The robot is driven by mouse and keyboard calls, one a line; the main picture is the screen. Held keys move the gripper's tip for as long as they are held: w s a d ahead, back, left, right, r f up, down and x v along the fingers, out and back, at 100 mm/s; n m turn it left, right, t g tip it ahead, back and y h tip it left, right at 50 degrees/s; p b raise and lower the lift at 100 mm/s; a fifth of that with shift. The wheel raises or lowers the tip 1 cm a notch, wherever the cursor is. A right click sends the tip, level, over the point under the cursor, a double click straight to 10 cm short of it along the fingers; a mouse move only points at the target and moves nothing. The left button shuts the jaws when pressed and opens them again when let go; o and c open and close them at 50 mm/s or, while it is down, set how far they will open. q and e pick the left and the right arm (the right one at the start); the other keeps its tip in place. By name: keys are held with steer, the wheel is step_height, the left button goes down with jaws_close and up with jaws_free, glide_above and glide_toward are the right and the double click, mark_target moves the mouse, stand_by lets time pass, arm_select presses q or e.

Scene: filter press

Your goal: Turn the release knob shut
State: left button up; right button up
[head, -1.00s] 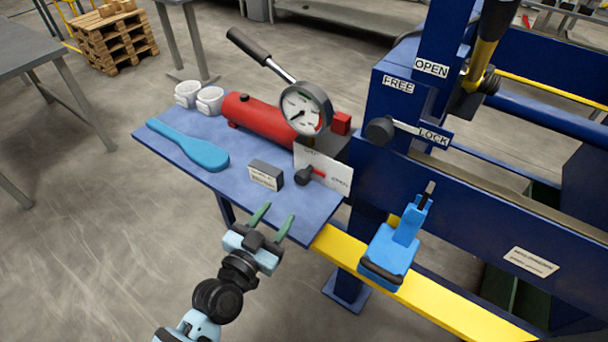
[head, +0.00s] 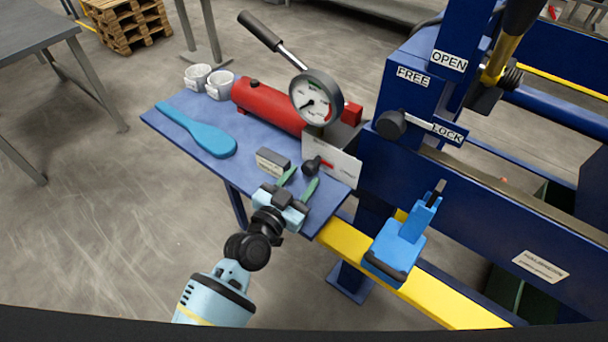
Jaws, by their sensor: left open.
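The release knob (head: 311,166) is a small black knob with a red pointer on the front of a white label plate (head: 340,162). The plate stands at the right of the blue shelf, below the round gauge (head: 316,98). The pointer lies roughly sideways, toward the right; part of the label is hidden. My left gripper (head: 300,177) has two green fingers, spread apart and empty. It is just in front of the knob, with the fingertips close below it. I cannot tell whether they touch it. My right gripper is not in view.
A grey-black block (head: 272,161) with a label sits left of my fingers. A blue clamp-like part (head: 398,245) and yellow rail (head: 450,302) are at right.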

arm_select(q)
steer(key=shift+x, duration=0.85)
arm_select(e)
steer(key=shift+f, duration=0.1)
arm_select(q)
steer(key=shift+c, duration=0.2)
steer(key=c, duration=0.6)
steer(key=shift+r+n+p, duration=0.1)
steer(key=shift+n+p, duration=0.25)
steer(key=shift+n, duration=0.45)
steer(key=shift+c, duration=0.2)
steer(key=shift+n, duration=0.6)
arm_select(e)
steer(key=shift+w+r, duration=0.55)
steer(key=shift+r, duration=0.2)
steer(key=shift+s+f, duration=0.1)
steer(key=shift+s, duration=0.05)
